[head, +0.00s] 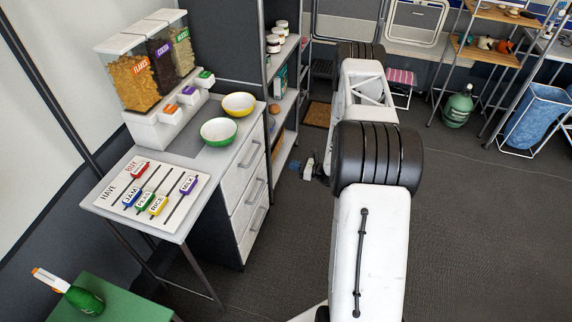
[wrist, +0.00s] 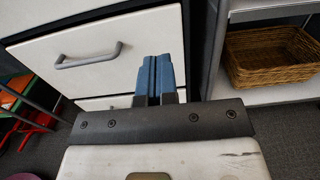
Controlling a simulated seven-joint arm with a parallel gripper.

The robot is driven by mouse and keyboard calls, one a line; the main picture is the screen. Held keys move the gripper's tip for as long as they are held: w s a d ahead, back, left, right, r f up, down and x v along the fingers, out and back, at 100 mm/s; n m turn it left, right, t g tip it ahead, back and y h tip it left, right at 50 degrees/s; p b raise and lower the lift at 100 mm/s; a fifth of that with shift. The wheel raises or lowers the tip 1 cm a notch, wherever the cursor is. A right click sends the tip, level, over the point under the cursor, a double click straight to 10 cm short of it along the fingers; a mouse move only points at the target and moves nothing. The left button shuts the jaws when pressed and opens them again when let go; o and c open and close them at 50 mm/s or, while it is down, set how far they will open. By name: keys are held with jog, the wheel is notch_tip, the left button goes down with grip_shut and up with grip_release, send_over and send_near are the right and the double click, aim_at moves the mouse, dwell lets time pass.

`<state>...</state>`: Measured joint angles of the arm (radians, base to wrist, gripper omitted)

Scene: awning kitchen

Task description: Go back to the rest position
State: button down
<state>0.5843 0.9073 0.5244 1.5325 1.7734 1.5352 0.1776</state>
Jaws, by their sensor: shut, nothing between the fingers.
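My gripper (wrist: 158,72) shows in the wrist view with its two blue fingers together and nothing between them. It points toward the white drawer fronts (wrist: 100,52) of the counter; the gap to them is hard to judge. In the head view my arm stretches forward over the open floor. My gripper (head: 309,166) shows small beside the arm, to the right of the drawer unit and in front of the shelf rack. Most of the wrist is hidden behind the black joint.
The counter (head: 210,165) holds cereal dispensers (head: 150,80), a yellow bowl (head: 238,104), a green bowl (head: 218,131) and a labelled slider board (head: 150,190). A shelf rack (head: 268,100) stands behind it. A wicker basket (wrist: 270,57) sits on a shelf.

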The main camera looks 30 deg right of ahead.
jog(key=shift+s+d, duration=0.4)
jog(key=shift+r, duration=0.1)
dwell(0.3)
jog(key=a+r+n+g+y, duration=0.1)
jog(key=a+r+n+g, duration=0.4)
jog(key=r, duration=0.7)
jog(key=a+r+n+g+y, duration=0.1)
jog(key=a+r+n+g, duration=0.2)
jog(key=a+r, duration=0.65)
jog(key=s+a+r+n+g+h, duration=0.25)
jog(key=s+a+r, duration=0.2)
jog(key=r, duration=0.55)
jog(key=s+a+r+n+g+h, duration=0.15)
jog(key=s+a+r+n, duration=0.35)
jog(key=r, duration=0.5)
jog(key=s+a+r+n+g+h, duration=0.1)
jog(key=s+a+r+n+h, duration=0.2)
jog(key=s+r, duration=0.5)
jog(key=s+a+r+n+g+h, duration=0.1)
jog(key=s+a+r+n+h, duration=0.15)
jog(key=s+r, duration=0.55)
jog(key=s+r+n+t+h, duration=0.2)
jog(key=s+n, duration=0.1)
jog(key=s, duration=0.7)
jog(key=s+r+n+t+h, duration=0.1)
jog(key=s+n+h, duration=0.1)
jog(key=s, duration=0.8)
jog(key=shift+s+a+r+n+t+h, duration=0.35)
jog(key=shift+n+t+h, duration=0.05)
jog(key=shift+h, duration=0.35)
